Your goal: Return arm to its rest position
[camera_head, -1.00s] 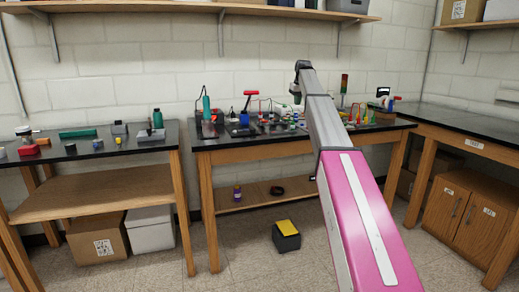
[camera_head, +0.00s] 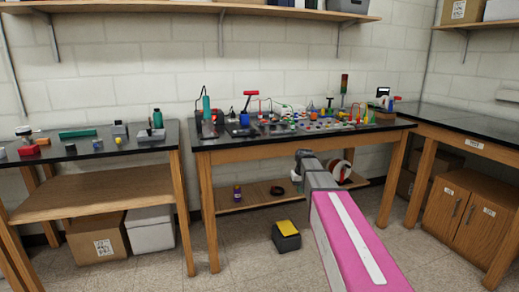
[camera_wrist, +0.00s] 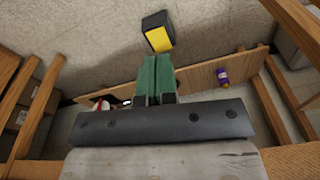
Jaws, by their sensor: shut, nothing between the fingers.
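My arm (camera_head: 345,230) shows in the head view as a pink and grey link reaching forward, with its grey far joint in front of the middle bench's lower part. My gripper (camera_wrist: 156,62) shows in the wrist view with its two green fingers side by side, shut and empty. The fingers point down toward the floor and the lower shelf. In the head view my gripper cannot be made out behind the arm.
The middle bench (camera_head: 230,150) carries several tools and a panel of parts. Its lower shelf (camera_head: 235,198) holds a purple bottle (camera_head: 237,193) and a red-and-white spool (camera_head: 341,170). A black box with a yellow top (camera_head: 286,236) stands on the floor. Another bench (camera_head: 90,185) stands left.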

